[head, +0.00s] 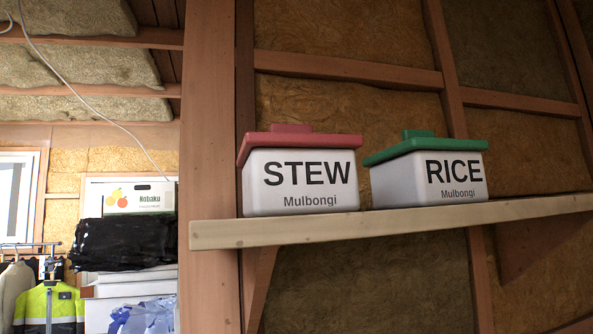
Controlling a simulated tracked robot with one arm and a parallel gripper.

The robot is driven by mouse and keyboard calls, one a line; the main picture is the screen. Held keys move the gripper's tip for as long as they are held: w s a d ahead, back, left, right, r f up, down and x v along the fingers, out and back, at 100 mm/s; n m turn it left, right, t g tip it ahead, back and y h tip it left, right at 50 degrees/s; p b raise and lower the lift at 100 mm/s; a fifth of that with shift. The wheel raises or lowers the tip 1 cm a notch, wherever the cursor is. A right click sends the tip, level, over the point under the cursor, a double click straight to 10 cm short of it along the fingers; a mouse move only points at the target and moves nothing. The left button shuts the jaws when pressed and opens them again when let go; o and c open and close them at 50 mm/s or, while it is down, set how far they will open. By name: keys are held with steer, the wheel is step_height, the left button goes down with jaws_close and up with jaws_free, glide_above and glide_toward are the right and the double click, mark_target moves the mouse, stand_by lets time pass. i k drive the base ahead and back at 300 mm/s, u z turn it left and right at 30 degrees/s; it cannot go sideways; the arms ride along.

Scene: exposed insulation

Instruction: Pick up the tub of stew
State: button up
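The tub of stew (300,184) is a white box with a red lid, marked "STEW Mulbongi". It stands upright on a pale wooden shelf (400,221), near the shelf's left end. The tub of rice (428,180), white with a green lid and marked "RICE Mulbongi", stands to its right with a narrow gap between them. My gripper does not show in the head view, so its position and state cannot be seen.
A wooden post (208,150) rises just left of the stew tub, and insulated wall lies behind the shelf. Further left and back are a black bag (122,244), a Nobaku box (137,198) and a rack with a yellow jacket (50,308). Space above the tubs is clear.

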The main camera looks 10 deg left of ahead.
mark_target(289, 169)
steer(key=u, duration=2.05)
steer(key=k, duration=1.25)
steer(key=z, duration=1.65)
steer(key=i, duration=1.05)
steer(key=u, duration=0.05)
